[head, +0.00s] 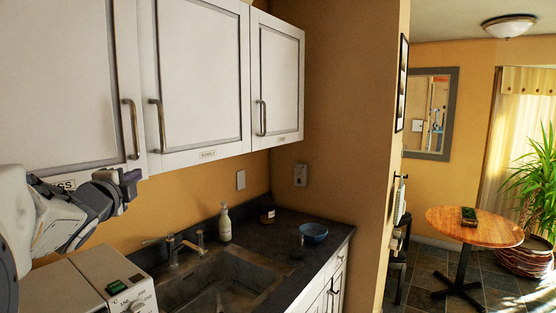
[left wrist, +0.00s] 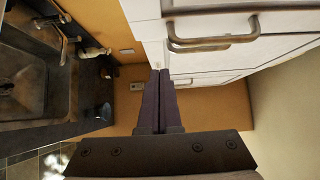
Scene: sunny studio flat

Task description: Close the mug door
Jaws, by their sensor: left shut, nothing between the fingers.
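The mug door (head: 68,85) is the leftmost white cabinet door in the head view. Its label (head: 66,185) is partly hidden by my left arm, and only the last letters show. Its metal handle (head: 132,128) is near its right edge. The door looks flush with the bowls door (head: 200,75), or very nearly so; a small gap cannot be ruled out. My left gripper (head: 131,180) is shut and empty, just below the lower right corner of the mug door. In the left wrist view its dark fingers (left wrist: 158,72) are together beside the white door fronts. My right gripper is out of view.
Below are a counter with a sink (head: 215,280), a faucet (head: 172,248), a soap bottle (head: 225,224) and a blue bowl (head: 313,232). A white appliance (head: 75,287) stands at the lower left under my arm. A round table (head: 475,226) is far right.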

